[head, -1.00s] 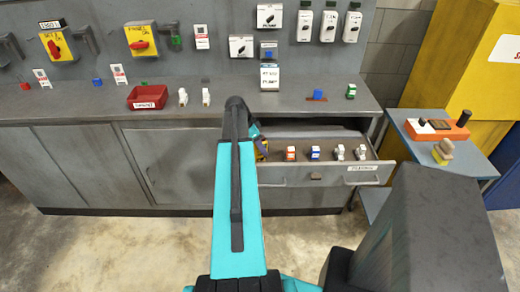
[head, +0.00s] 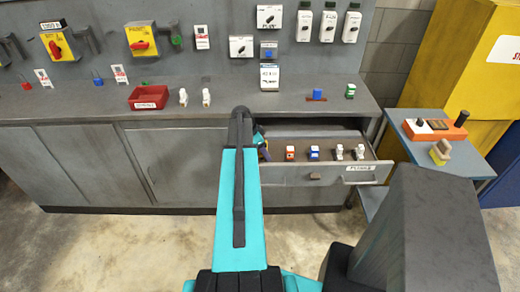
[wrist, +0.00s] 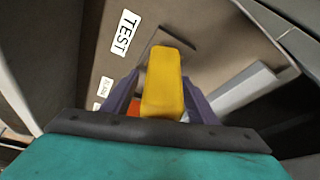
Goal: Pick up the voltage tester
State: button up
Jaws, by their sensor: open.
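A yellow block-shaped thing (wrist: 163,80), which looks like the voltage tester, stands between the two purple fingers of my gripper (wrist: 161,78) in the wrist view. The fingers are open, one on each side of it. Whether they touch it I cannot tell. A white label reading TEST (wrist: 124,32) lies flat beside it. In the head view my gripper (head: 265,150) is at the left end of the open drawer (head: 290,177), mostly hidden behind my arm, and the yellow thing cannot be made out there.
The drawer also holds an orange-and-white plug (head: 290,153), a blue-and-white one (head: 313,153) and white ones to the right. A red tray (head: 150,97) stands on the bench above. A small side table (head: 470,158) is at the right.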

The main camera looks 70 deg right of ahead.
grip_shut()
jog(key=shift+r, duration=0.2)
dwell(0.3)
jog(key=shift+r+b, duration=1.45)
jog(key=shift+r, duration=3.4)
